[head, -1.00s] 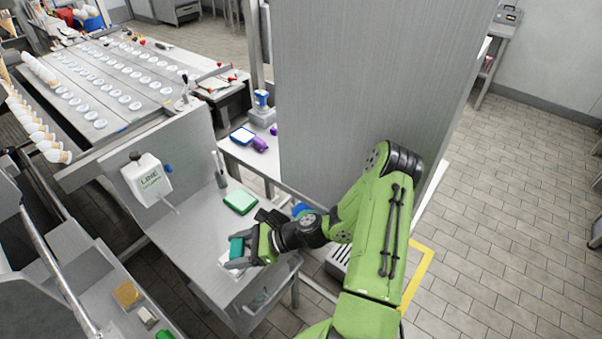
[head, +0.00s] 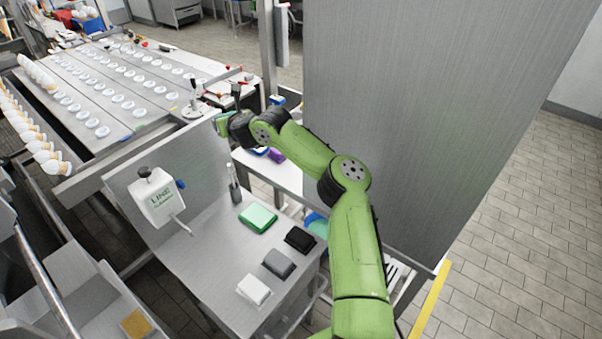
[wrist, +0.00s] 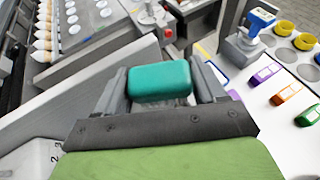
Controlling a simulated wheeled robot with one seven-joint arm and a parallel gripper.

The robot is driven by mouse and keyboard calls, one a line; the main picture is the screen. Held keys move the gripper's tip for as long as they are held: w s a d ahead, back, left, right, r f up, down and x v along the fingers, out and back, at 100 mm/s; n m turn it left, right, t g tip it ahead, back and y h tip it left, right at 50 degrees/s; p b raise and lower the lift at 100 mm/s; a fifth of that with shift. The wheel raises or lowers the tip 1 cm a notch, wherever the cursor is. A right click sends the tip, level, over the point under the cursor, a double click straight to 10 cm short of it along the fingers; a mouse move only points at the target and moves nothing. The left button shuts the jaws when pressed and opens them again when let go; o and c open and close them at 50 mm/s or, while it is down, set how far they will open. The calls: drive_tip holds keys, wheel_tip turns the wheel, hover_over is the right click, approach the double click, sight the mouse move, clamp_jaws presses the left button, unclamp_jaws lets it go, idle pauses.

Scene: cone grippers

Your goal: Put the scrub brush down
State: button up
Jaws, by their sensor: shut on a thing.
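The scrub brush is a teal, rounded block (wrist: 160,81) with paler stuff under it. It sits crosswise between the two grey fingers of my gripper (wrist: 165,88) in the wrist view. In the head view the brush (head: 222,123) shows small at the end of my arm, and my gripper (head: 226,122) is shut on it. Both are raised, near the top of the upright grey panel behind the steel table (head: 215,255). The underside of the brush is mostly hidden.
On the steel table are a green block (head: 258,217), black (head: 300,238), grey (head: 279,263) and white (head: 254,290) blocks, and a white dispenser (head: 155,195). A tall grey partition (head: 410,110) stands at right. A white surface (wrist: 262,115) beyond the panel holds several coloured items.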

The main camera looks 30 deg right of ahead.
drive_tip(key=s+d+f+m+g+h+b, duration=0.1)
drive_tip(key=d+f+m+g+h, duration=0.3)
drive_tip(key=d, duration=0.5)
drive_tip(key=s+d+f+m+g+h+b, duration=0.1)
drive_tip(key=d+m+g+h, duration=0.1)
drive_tip(key=d+m+h, duration=0.5)
drive_tip(key=s+d+f+g, duration=0.1)
drive_tip(key=f, duration=0.5)
drive_tip(key=s+d+f+m+g+b, duration=0.1)
drive_tip(key=s+d+f, duration=0.1)
drive_tip(key=f, duration=0.4)
drive_tip(key=s+d+f+m+b, duration=0.1)
drive_tip(key=s+f, duration=0.1)
drive_tip(key=f, duration=0.4)
drive_tip(key=shift+d+g+h, duration=0.3)
drive_tip(key=shift+d+g, duration=0.05)
drive_tip(key=shift+g, duration=0.05)
drive_tip(key=o, duration=0.6)
drive_tip(key=shift+f, duration=0.1)
drive_tip(key=o, duration=0.4)
drive_tip(key=shift+w, duration=0.1)
drive_tip(key=shift+o, duration=0.2)
